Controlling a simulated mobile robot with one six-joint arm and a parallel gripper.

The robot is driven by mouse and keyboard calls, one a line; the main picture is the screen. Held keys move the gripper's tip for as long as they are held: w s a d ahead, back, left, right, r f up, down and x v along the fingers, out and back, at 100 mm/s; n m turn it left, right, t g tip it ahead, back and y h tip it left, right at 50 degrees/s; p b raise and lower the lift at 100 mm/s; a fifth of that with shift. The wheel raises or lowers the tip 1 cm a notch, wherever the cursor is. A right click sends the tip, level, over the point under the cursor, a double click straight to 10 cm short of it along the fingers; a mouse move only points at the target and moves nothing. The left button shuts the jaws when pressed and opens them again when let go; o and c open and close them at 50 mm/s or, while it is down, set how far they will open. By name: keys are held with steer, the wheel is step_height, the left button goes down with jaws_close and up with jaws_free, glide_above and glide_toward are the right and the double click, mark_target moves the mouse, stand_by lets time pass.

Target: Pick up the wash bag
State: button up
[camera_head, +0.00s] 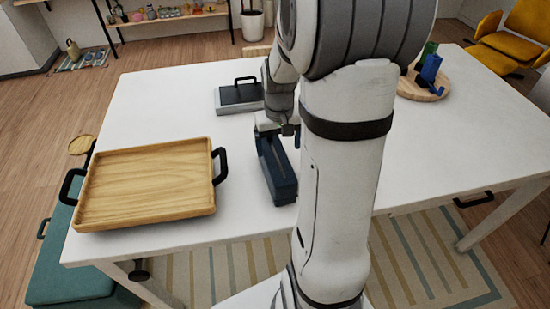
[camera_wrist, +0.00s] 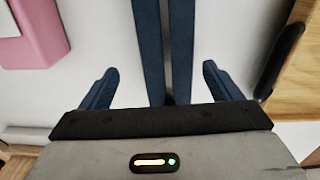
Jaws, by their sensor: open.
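The wash bag (camera_head: 277,172) is a long dark blue block lying on the white table, right of the wooden tray. My gripper (camera_head: 279,133) is at its far end, partly hidden by my arm. In the wrist view, my gripper (camera_wrist: 162,82) is open, with one blue finger on each side of the wash bag (camera_wrist: 150,45). The bag shows there as two dark blue strips with a thin gap between them. White table shows between each finger and the bag, so they look apart. I cannot tell how high the fingers are.
The wooden tray (camera_head: 150,183) with black handles stands left of the bag. A grey case with a black handle (camera_head: 239,95) lies behind. A round board (camera_head: 423,90) with blue and green items is at the far right. A pink object (camera_wrist: 30,32) shows in the wrist view.

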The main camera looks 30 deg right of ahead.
mark_target(276, 164)
steer(key=f, duration=0.2)
steer(key=f+p, duration=0.1)
steer(key=f, duration=0.1)
steer(key=a+f, duration=0.1)
steer(key=f, duration=0.2)
steer(key=shift+s, duration=0.3)
steer(key=c, duration=1.3)
